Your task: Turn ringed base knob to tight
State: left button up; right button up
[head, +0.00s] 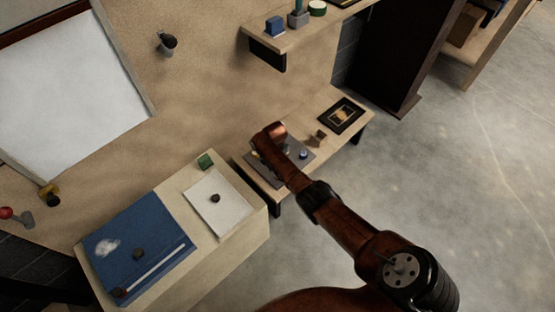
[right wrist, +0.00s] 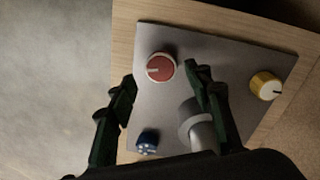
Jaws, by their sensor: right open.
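A grey panel (right wrist: 225,65) carries several knobs in the right wrist view. A red knob (right wrist: 160,68) has a pale rim around its base and a white line pointing left. A yellow knob (right wrist: 266,86) with a pale top is at the right, and a blue knob (right wrist: 147,141) is low. A grey stepped cylinder (right wrist: 197,122) stands partly behind my right finger. I cannot tell for sure which is the ringed base knob. My right gripper (right wrist: 161,77) is open, with the red knob between and beyond its fingertips, not gripped. My left gripper is not in view.
In the head view the panel (head: 262,173) lies on a low wooden bench (head: 335,146), partly hidden by my right arm. A black framed plate (head: 341,115) and a small brown block (head: 318,138) are beside it. A cabinet (head: 235,245) stands left, a shelf (head: 310,34) above.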

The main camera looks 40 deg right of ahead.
notch_tip(320, 180, up, 8)
jog(key=shift+w, duration=0.2)
jog(key=shift+a+r, duration=0.1)
dwell(0.4)
